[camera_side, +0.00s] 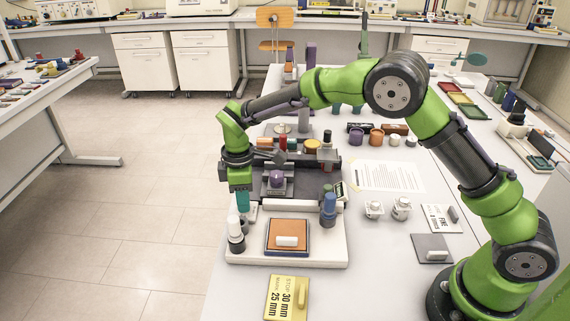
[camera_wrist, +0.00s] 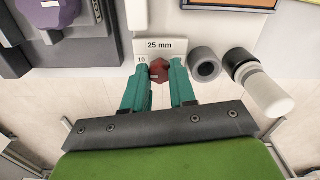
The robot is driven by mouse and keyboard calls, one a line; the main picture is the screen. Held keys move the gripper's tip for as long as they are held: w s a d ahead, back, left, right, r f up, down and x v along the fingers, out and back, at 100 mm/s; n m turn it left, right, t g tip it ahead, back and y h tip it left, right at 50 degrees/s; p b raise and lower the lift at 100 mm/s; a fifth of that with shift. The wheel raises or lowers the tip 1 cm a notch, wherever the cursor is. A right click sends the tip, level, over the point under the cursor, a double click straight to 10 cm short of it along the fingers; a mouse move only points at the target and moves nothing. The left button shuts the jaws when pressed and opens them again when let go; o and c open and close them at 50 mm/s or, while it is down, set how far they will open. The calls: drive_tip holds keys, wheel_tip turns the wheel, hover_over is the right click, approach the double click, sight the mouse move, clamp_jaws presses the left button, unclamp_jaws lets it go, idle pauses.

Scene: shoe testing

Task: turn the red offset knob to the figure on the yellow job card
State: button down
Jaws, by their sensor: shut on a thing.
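The red offset knob (camera_wrist: 159,71) sits at the lower edge of a white plate (camera_wrist: 160,45) in the wrist view. The plate reads "25 mm", and a small "10" stands just left of the knob. My gripper (camera_wrist: 158,78) has its two teal fingers shut on the knob from either side. In the side view my gripper (camera_side: 242,202) points down at the left edge of the fixture, and the knob is hidden there.
A white-capped black post (camera_side: 236,235) and a grey cylinder (camera_wrist: 205,65) stand close to my gripper. An orange-brown pad (camera_side: 288,238) with a white handle lies on the white base (camera_side: 300,258). A purple knob (camera_side: 276,179) and a blue bottle (camera_side: 329,207) stand nearby.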

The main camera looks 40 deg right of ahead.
drive_tip(key=shift+m, duration=0.3)
drive_tip(key=m, duration=0.3)
drive_tip(key=shift+m, duration=0.4)
drive_tip(key=m, duration=0.4)
drive_tip(key=shift+m, duration=0.3)
drive_tip(key=m, duration=0.4)
drive_tip(key=shift+r, duration=0.1)
drive_tip(key=m, duration=0.4)
drive_tip(key=shift+m, duration=0.3)
drive_tip(key=c, duration=1.2)
unclamp_jaws()
